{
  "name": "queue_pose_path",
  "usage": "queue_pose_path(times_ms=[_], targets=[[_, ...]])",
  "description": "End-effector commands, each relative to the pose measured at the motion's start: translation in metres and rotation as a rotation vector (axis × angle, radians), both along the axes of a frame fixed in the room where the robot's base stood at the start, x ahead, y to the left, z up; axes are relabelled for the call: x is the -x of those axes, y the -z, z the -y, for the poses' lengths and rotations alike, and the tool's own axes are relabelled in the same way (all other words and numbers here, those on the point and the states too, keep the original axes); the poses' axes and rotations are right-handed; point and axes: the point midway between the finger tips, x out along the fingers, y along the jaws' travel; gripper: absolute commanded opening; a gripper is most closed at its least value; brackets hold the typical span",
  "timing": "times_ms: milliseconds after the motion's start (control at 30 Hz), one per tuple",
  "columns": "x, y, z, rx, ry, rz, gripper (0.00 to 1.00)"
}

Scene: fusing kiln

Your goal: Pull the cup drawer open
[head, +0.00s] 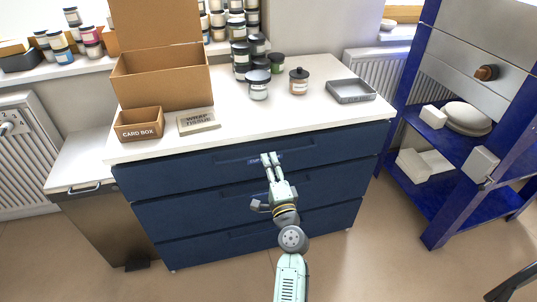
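A dark blue chest (155,182) with three wide drawers stands under a white top. The top drawer (340,143) looks shut and has a long recessed pull with a small label (251,161). The label is too small to read and partly covered by my fingers, so I cannot tell which drawer is the cup drawer. My gripper (271,158) is at the middle of the top drawer's pull. Its two fingers are apart with a narrow gap and nothing visible between them. I cannot tell whether they touch the pull. The middle drawer (180,212) and bottom drawer (190,247) look shut.
On the white top (300,118) are a card box (139,123), a large carton (165,80), several jars (259,85) and a grey tray (350,91). A bin (95,215) stands left, a blue rack (440,200) right. Floor in front is clear.

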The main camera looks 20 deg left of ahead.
Motion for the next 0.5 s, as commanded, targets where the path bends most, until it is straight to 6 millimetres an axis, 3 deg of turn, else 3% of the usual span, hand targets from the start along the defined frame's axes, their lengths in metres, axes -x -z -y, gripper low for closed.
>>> queue_pose_path(times_ms=[200,500], targets=[[-0.019,-0.006,-0.013,0.0,-0.001,0.001,0.3],[-0.022,-0.005,-0.015,0.001,-0.001,0.001,0.3]])
